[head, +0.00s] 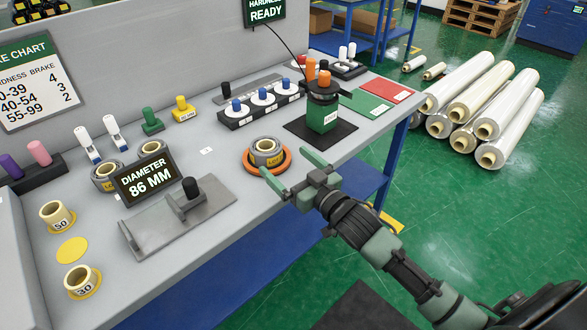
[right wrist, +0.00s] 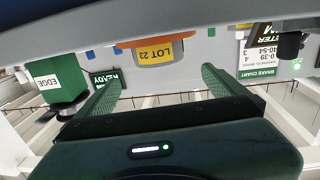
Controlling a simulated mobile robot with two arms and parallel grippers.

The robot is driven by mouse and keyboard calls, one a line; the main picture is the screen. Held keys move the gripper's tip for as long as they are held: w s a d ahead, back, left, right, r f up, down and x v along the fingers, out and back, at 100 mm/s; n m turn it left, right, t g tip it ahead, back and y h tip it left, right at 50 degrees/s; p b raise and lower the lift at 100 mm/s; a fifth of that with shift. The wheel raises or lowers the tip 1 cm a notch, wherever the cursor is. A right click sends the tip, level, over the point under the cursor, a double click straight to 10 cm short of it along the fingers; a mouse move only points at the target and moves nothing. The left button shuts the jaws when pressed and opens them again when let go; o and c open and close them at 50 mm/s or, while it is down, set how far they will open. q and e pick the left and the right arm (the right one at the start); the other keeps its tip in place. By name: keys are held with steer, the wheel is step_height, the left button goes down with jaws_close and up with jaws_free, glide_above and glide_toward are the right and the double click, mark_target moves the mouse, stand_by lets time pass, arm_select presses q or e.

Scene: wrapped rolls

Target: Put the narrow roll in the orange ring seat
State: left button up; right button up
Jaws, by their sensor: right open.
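A short grey-wrapped roll (head: 267,147) with a pale core and a yellow label stands upright inside the orange ring seat (head: 284,166) near the table's front edge. In the right wrist view the roll's label reads LOT 23 (right wrist: 155,53), with the orange ring (right wrist: 182,36) beside it. My right gripper (head: 289,167) is open and empty, just in front of the ring, apart from the roll. In the right wrist view its fingers (right wrist: 159,80) spread wide with the roll beyond them. Two similar grey rolls (head: 106,178) (head: 153,148) stand at the left, partly behind the display. My left gripper is out of view.
A DIAMETER 86 MM display (head: 147,177) and a grey gauge plate (head: 180,222) stand left of the ring. A green EDGE device (head: 322,115) on a black mat stands behind right. Small cream rolls (head: 57,214) (head: 82,279) sit on yellow seats. Table between ring and gauge is clear.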

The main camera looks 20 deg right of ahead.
steer(key=shift+v, duration=1.1)
